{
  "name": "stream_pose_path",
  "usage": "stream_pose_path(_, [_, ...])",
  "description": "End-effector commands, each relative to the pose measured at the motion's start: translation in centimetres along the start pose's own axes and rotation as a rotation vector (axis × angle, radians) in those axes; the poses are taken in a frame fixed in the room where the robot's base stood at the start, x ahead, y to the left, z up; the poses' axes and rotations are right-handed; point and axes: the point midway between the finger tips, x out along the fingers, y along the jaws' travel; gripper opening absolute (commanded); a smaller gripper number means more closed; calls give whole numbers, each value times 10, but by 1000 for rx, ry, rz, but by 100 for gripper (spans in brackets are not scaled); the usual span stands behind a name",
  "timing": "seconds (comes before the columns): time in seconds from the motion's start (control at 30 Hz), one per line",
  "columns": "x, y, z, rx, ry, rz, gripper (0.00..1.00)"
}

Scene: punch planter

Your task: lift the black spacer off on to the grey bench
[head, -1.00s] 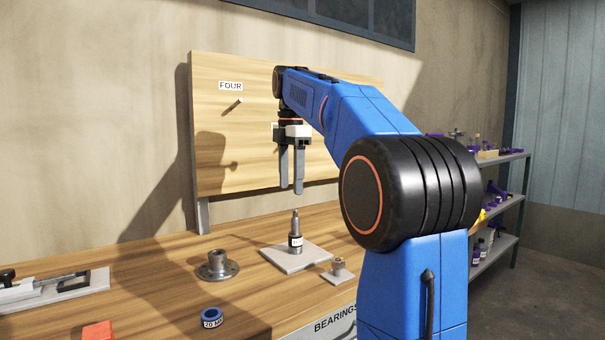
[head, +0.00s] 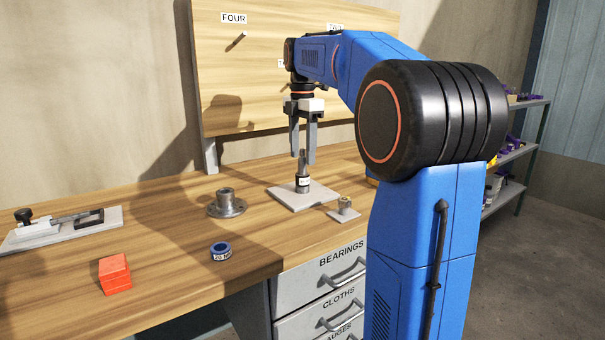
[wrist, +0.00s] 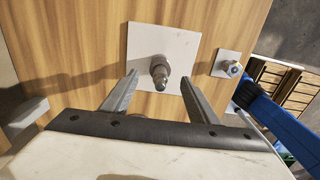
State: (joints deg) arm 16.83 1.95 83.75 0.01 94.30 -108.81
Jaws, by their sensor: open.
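A black spacer (head: 302,188) with a white label sits low on an upright metal post (head: 303,165), which stands on a square grey plate (head: 285,195). My gripper (head: 303,159) is open and empty, pointing down above the spacer. Its fingertips are level with the upper post and appear to stand on either side of it. In the wrist view the post (wrist: 160,70) shows between the open fingers (wrist: 160,84); the spacer is mostly hidden below the post's top. The bench top (head: 180,240) looks like brown wood, not grey.
A flanged metal hub (head: 226,204) stands left of the plate, and a small plate with a nut (head: 344,208) to its right. A wooden board (head: 230,95) stands behind.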

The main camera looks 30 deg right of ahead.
Motion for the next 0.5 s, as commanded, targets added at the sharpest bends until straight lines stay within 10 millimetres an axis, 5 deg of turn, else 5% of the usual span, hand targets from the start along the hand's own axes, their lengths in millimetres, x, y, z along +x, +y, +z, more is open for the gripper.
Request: stream_pose_path(0.5, [65, 0, 0, 0, 0, 0, 54])
